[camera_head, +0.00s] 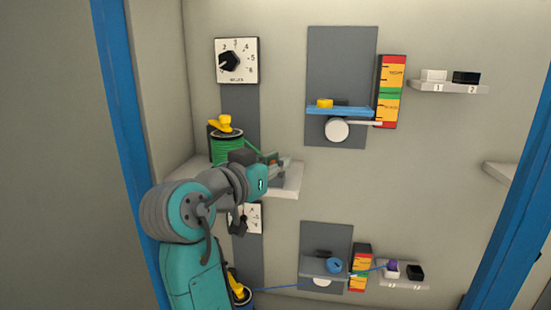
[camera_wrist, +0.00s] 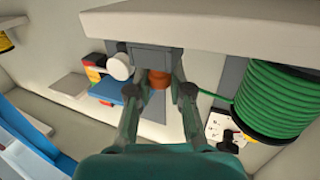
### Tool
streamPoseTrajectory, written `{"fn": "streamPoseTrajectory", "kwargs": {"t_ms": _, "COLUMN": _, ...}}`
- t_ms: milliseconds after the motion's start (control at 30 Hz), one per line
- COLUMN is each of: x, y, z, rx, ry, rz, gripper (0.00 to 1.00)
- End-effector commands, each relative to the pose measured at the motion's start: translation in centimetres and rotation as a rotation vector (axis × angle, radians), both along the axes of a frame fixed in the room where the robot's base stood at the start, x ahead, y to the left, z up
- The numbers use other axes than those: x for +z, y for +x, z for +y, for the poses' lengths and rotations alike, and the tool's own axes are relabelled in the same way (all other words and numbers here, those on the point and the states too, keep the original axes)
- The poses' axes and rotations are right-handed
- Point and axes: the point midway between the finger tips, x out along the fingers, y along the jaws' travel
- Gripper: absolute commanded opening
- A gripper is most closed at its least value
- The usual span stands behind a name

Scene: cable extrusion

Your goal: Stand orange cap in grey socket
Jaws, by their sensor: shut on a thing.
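The orange cap (camera_wrist: 159,79) shows between the fingertips of my gripper (camera_wrist: 160,86) in the wrist view. The fingers are closed in on its sides. A grey block (camera_wrist: 153,59), possibly the grey socket, is right beside the cap, under the edge of a pale shelf in that picture. I cannot tell whether cap and block touch, or whether the cap sits in an opening. In the head view my gripper (camera_head: 277,172) is at the small shelf (camera_head: 290,181), right of the green spool. The cap is too small there to make out clearly.
The green cable spool (camera_head: 227,148) stands close to my arm, with a yellow piece (camera_head: 225,123) on top; the spool also fills the right of the wrist view (camera_wrist: 275,100). A blue platform (camera_head: 340,111) and a striped gauge (camera_head: 390,92) are on the wall at right.

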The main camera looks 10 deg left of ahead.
Motion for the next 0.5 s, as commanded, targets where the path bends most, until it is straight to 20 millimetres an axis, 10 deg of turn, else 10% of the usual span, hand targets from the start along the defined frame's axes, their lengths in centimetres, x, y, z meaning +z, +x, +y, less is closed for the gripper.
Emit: {"fn": "streamPoseTrajectory", "kwargs": {"t_ms": 500, "x": -0.34, "y": 0.0, "z": -0.01, "rx": 0.0, "ry": -0.001, "rz": 0.0, "gripper": 0.01}}
